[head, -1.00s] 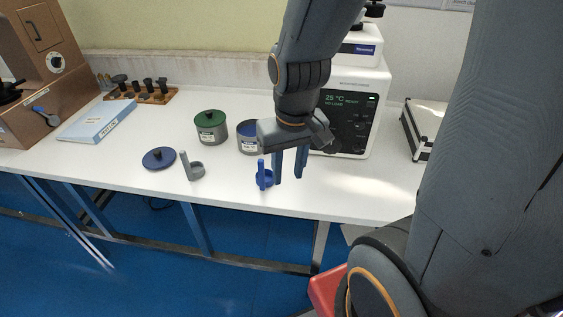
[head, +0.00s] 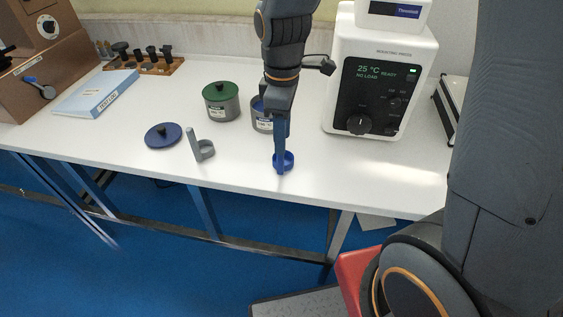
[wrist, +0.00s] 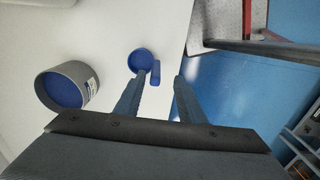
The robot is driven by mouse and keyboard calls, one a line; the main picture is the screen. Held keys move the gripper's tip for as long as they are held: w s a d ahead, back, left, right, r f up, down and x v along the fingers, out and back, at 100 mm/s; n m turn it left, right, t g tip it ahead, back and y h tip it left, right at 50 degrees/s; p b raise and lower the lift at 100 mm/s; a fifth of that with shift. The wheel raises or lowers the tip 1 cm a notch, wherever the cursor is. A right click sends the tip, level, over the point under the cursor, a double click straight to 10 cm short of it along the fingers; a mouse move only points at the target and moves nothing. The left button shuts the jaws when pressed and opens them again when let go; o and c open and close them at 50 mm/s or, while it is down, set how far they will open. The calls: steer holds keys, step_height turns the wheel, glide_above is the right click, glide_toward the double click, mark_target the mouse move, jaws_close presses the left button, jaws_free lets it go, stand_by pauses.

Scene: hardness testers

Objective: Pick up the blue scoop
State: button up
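The blue scoop (head: 288,161) stands near the front edge of the white table, partly hidden behind my gripper (head: 280,168) in the head view. Its round cup shows to the right of my fingers, and its upright handle is mostly hidden there. In the wrist view the scoop (wrist: 140,61) lies beyond the fingertips, with its handle (wrist: 155,72) in line with the gap, closer to the left finger. My gripper (wrist: 160,78) is open, two fingers apart and pointing down. I cannot tell whether a finger touches the handle.
A grey scoop (head: 205,150) and a blue lid (head: 163,135) lie to the left. A green-lidded pot (head: 222,104) and an open pot with blue contents (head: 262,120) stand behind. A white tester (head: 378,90) stands at right. The table's front edge (head: 240,184) is close.

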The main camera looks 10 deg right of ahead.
step_height(320, 180, down, 2)
steer(key=shift+a+f, duration=0.1)
steer(key=shift+f, duration=0.1)
steer(key=p, duration=0.1)
glide_above(280, 173)
steer(key=shift+w+f, duration=0.2)
steer(key=shift+f, duration=1.1)
steer(key=shift+w+f, duration=0.2)
steer(key=shift+f, duration=1.05)
jaws_close()
